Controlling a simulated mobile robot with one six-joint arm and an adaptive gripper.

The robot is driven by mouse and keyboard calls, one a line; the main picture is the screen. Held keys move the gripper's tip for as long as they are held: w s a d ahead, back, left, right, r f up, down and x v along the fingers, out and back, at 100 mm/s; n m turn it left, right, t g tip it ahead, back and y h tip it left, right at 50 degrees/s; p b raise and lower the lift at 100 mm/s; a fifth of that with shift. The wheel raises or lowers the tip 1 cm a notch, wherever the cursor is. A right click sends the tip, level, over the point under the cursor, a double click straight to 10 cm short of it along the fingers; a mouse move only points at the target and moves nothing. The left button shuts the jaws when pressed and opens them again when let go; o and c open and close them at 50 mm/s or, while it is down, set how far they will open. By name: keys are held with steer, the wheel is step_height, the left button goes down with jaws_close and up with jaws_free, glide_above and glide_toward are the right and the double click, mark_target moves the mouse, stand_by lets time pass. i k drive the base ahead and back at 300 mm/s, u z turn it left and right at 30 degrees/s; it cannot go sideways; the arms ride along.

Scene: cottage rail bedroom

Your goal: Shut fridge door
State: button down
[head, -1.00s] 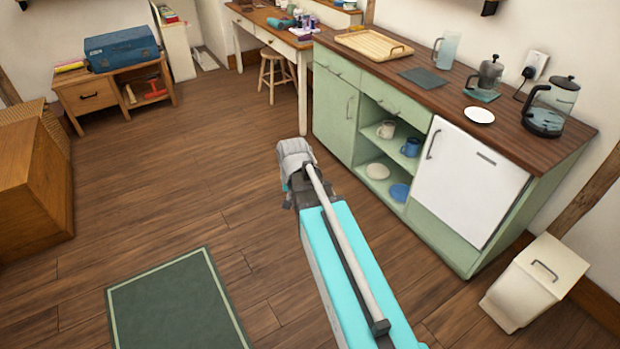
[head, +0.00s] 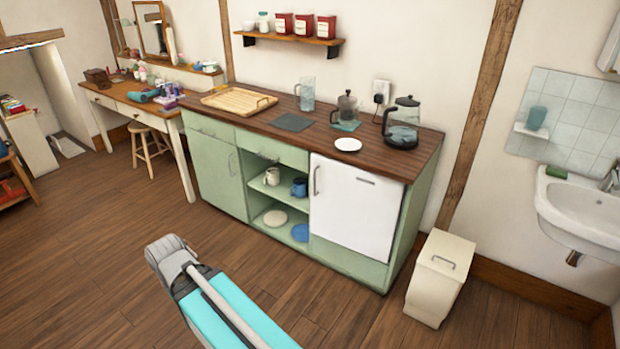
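The fridge door (head: 354,208) is a white panel at the right end of the green kitchen unit (head: 215,178), under the wooden worktop. Its upright handle (head: 317,180) is on the left edge. The door looks flush or nearly flush with the unit front; I cannot tell whether a small gap remains. No fridge interior shows. My teal and grey arm reaches up from the bottom of the head view, in front of the unit and left of the door, apart from it. My gripper cannot be made out beyond the grey arm joint.
A cream bin (head: 438,280) stands on the floor right of the unit. Open shelves (head: 270,205) with mugs and plates are left of the door. A kettle (head: 402,125), jug and tray stand on the worktop. A sink (head: 590,205) is at right. Wooden floor before the unit is clear.

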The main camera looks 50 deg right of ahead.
mark_target(355, 208)
steer(key=z, duration=0.75)
steer(key=i, duration=0.5)
steer(key=z, duration=0.2)
